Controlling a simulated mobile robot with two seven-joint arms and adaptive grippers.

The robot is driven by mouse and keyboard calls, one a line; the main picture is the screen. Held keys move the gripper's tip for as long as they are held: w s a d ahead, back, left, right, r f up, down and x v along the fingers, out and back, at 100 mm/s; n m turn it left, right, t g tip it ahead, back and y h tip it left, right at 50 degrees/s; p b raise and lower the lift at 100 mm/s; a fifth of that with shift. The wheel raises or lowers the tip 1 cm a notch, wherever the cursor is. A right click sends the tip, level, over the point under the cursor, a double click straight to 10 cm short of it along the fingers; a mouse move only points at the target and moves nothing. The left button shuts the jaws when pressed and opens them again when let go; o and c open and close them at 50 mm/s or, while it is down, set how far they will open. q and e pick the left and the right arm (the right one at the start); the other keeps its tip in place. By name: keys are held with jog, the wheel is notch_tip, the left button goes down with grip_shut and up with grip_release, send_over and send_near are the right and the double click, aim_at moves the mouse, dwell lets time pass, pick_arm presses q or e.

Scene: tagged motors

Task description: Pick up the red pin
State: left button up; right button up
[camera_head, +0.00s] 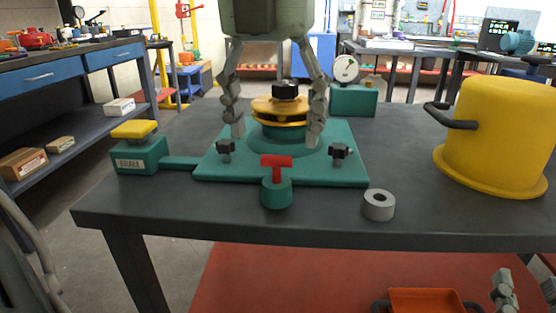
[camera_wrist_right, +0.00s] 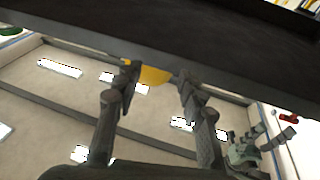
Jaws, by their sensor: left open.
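The red pin (camera_head: 276,166), a T shape, stands upright in a small green round socket (camera_head: 276,194) at the front edge of the green base plate (camera_head: 215,165). My left gripper (camera_head: 276,135) hangs from above behind the pin, open. Its fingers are on either side of the yellow disc (camera_head: 268,108) with a black knob (camera_head: 285,90), and nothing is seen held. My right gripper (camera_head: 526,288) is low at the bottom right of the head view, below the tabletop. In the right wrist view (camera_wrist_right: 157,85) its fingers are apart and empty.
A grey ring (camera_head: 379,205) lies on the dark table (camera_head: 325,222) right of the pin. A yellow pot-like cover (camera_head: 495,135) stands at the right. A green box with a yellow top (camera_head: 138,152) is at the left. An orange tray (camera_head: 425,301) is below the table.

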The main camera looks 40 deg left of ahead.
aim_at(276, 156)
pick_arm(q)
jog(key=f, duration=0.4)
jog(key=f+b, duration=0.1)
jog(key=f, duration=0.1)
jog(key=shift+w+a+f, duration=0.1)
jog(key=shift+w+f, duration=0.15)
jog(key=shift+w, duration=0.1)
pick_arm(e)
jog(key=r+t, duration=0.1)
jog(key=s+r+y, duration=0.1)
jog(key=r, duration=0.1)
jog(key=shift+s+r+t, duration=0.1)
jog(key=shift+t, duration=0.3)
pick_arm(q)
jog(key=shift+c, duration=0.2)
jog(key=c, duration=1.2)
